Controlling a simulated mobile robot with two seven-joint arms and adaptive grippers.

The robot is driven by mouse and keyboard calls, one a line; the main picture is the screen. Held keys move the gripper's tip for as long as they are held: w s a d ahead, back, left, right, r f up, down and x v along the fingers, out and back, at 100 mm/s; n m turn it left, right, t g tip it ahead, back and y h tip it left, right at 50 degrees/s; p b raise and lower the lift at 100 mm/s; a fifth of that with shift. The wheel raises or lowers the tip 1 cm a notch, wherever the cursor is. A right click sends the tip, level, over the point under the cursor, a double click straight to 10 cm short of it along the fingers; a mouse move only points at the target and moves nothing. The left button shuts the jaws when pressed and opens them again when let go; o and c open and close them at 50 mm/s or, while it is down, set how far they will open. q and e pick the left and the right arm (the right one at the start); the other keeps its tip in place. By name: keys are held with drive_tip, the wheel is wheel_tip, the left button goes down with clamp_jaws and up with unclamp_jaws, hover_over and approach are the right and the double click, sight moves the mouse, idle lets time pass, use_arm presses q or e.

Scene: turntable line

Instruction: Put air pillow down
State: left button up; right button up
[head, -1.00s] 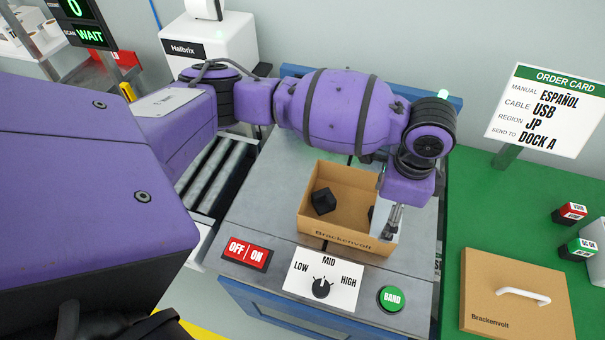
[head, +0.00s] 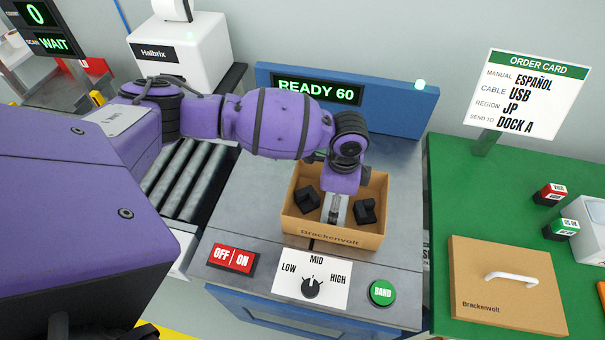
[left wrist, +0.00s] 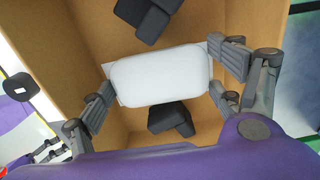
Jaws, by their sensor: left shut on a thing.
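The air pillow (left wrist: 160,75) is a white rounded cushion with flat end seams. My left gripper (head: 336,212) reaches down into the open cardboard box (head: 333,237). The pillow is inside the box, between two black pieces, one (head: 307,199) on the left and one (head: 365,210) on the right. Whether it touches the box floor is unclear. Grey parts, apparently my right gripper (left wrist: 46,152), show at the lower left of the wrist view; their opening is unclear.
The box stands on a grey turntable station with an OFF/ON switch (head: 233,258), a knob (head: 312,287) and a green BAND button (head: 382,292) in front. A blue display (head: 318,90) reads READY 60. A cardboard lid (head: 507,284) lies on the green table at right.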

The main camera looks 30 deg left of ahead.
use_arm(q)
drive_tip(key=shift+w+r, duration=0.1)
drive_tip(key=shift+r, duration=0.05)
drive_tip(key=shift+d+f, duration=0.1)
drive_tip(key=shift+f, duration=0.1)
drive_tip(key=shift+f, duration=0.4)
drive_tip(key=o, duration=0.7)
drive_tip(key=shift+c, duration=0.2)
wheel_tip(320, 180, up, 13)
drive_tip(key=p, duration=0.1)
drive_tip(key=shift+r, duration=0.15)
